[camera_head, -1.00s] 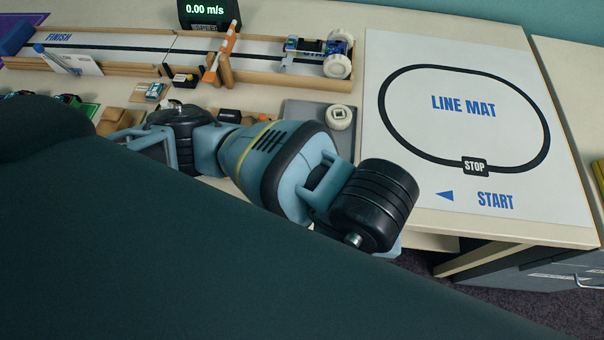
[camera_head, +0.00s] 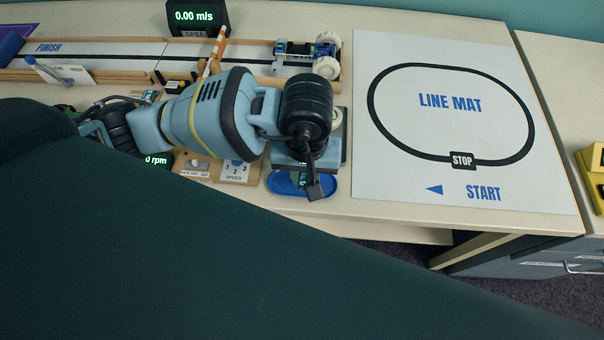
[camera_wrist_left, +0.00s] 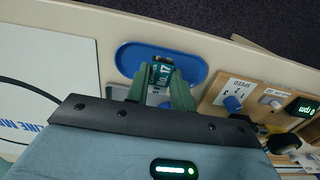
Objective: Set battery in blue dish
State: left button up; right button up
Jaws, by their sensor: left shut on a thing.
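The battery (camera_wrist_left: 161,74) is a small dark teal block with white "No. 17" lettering. In the left wrist view it sits between the two green fingers of my left gripper (camera_wrist_left: 160,82), which is shut on it. The blue dish (camera_wrist_left: 194,68) is a shallow oval just beneath the battery and fingertips. In the head view the blue dish (camera_head: 327,184) lies near the table's front edge, partly hidden by my left gripper (camera_head: 308,182) above it. I cannot tell whether the battery touches the dish. My right gripper is not in view.
A wooden speed panel (camera_head: 236,172) with a blue knob stands left of the dish. A grey tray with a white wheel (camera_head: 336,119) is behind the gripper. The line mat (camera_head: 450,130) lies flat to the right. A toy car (camera_head: 300,52) sits on the track behind.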

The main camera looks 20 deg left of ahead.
aim_at(302, 178)
pick_arm(q)
jog(key=shift+w+a, duration=0.55)
notch_tip(302, 178, down, 3)
jog(key=shift+s+d+r, duration=0.1)
jog(key=shift+s, duration=0.05)
jog(key=shift+f, duration=0.45)
jog(key=shift+f, duration=0.1)
jog(key=o, duration=1)
notch_tip(302, 178, up, 12)
jog(key=shift+r+p, duration=0.15)
jog(key=shift+p, duration=0.25)
